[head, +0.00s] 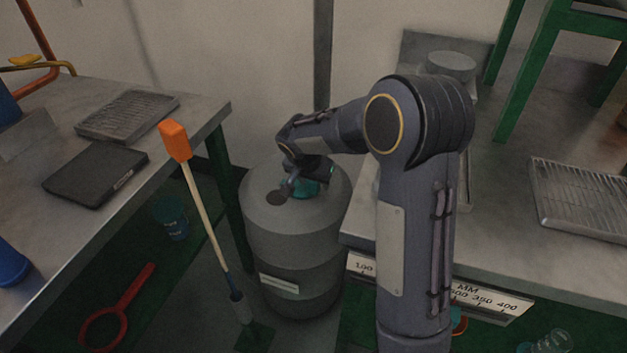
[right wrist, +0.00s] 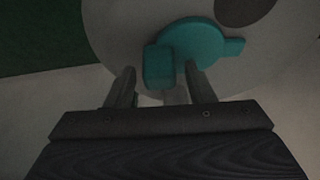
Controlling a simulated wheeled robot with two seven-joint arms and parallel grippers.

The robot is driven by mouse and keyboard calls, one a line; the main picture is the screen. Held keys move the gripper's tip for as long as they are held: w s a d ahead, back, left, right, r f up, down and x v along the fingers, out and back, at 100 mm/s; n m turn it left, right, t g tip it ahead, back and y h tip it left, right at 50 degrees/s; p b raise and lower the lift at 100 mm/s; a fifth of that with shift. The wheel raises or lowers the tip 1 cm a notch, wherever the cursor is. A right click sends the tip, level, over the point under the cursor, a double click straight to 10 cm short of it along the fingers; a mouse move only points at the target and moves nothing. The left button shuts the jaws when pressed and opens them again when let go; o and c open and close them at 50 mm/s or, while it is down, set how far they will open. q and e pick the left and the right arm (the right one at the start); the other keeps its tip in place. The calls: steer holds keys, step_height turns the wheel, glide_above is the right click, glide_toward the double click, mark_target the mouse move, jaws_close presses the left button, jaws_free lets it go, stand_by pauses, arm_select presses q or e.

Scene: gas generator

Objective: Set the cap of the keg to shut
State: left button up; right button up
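The keg (head: 295,235) is a grey barrel standing on the floor between two benches. Its teal cap (head: 307,188) is on the top, partly hidden by my right gripper (head: 303,170). A dark round spot (head: 277,198), perhaps the keg's opening, shows beside the cap. In the right wrist view the teal cap (right wrist: 195,42) has a round disc, a raised block and a small tab; the disc lies beside the dark circle (right wrist: 240,8). My right gripper (right wrist: 160,80) is open, its fingers apart at either side of the block's near end; contact cannot be told. My left gripper is not in view.
A left bench (head: 190,125) holds a black tablet-like slab (head: 95,178) and a grey grille (head: 127,116). The right bench (head: 505,215) is close beside the keg, with a metal rack (head: 580,200) and green frame (head: 530,70).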

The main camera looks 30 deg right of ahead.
jaws_close()
